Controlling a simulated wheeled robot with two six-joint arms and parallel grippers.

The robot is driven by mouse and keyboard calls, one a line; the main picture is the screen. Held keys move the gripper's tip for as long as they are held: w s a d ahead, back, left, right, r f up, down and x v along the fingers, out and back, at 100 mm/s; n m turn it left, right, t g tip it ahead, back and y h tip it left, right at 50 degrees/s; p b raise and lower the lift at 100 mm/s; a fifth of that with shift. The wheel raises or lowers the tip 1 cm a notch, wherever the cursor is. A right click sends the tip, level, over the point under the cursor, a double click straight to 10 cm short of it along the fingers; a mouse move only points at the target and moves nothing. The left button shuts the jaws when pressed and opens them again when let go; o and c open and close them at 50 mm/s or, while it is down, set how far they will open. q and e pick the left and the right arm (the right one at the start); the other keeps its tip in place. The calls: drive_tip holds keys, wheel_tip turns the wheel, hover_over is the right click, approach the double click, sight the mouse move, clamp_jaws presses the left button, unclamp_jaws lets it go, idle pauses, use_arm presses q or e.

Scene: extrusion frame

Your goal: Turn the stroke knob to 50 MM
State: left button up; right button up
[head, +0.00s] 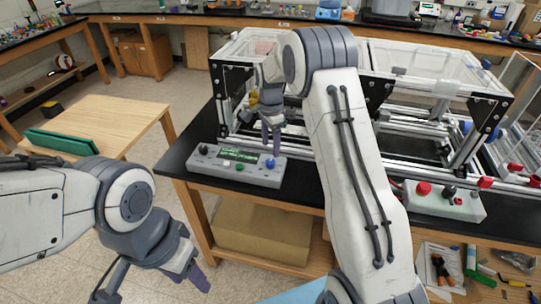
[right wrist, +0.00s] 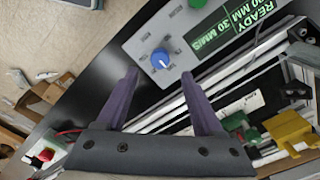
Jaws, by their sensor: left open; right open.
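A grey control box (head: 225,172) with a green display (head: 238,155) sits on the black bench top. A blue knob (head: 270,163) is at its right end, and the right wrist view shows this knob (right wrist: 160,60) with a white pointer mark. Its label is too small to read, so I cannot tell if it is the stroke knob. The display (right wrist: 238,22) reads READY and 30 MM/S; the MM line is partly cut off. My right gripper (head: 271,143) is open above the blue knob, its purple fingertips (right wrist: 158,80) apart and empty. My left gripper (head: 150,284) is open, low over the floor.
The aluminium extrusion frame (head: 400,62) with clear panels stands behind the box. A grey box with a red button (head: 424,188) is at the right. A wooden table with a green case (head: 62,142) is at the left. My right arm hides part of the bench.

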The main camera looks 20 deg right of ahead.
sight(271, 161)
wheel_tip(271, 161, down, 6)
drive_tip(key=shift+f+p, duration=0.1)
drive_tip(key=shift+p, duration=0.6)
clamp_jaws()
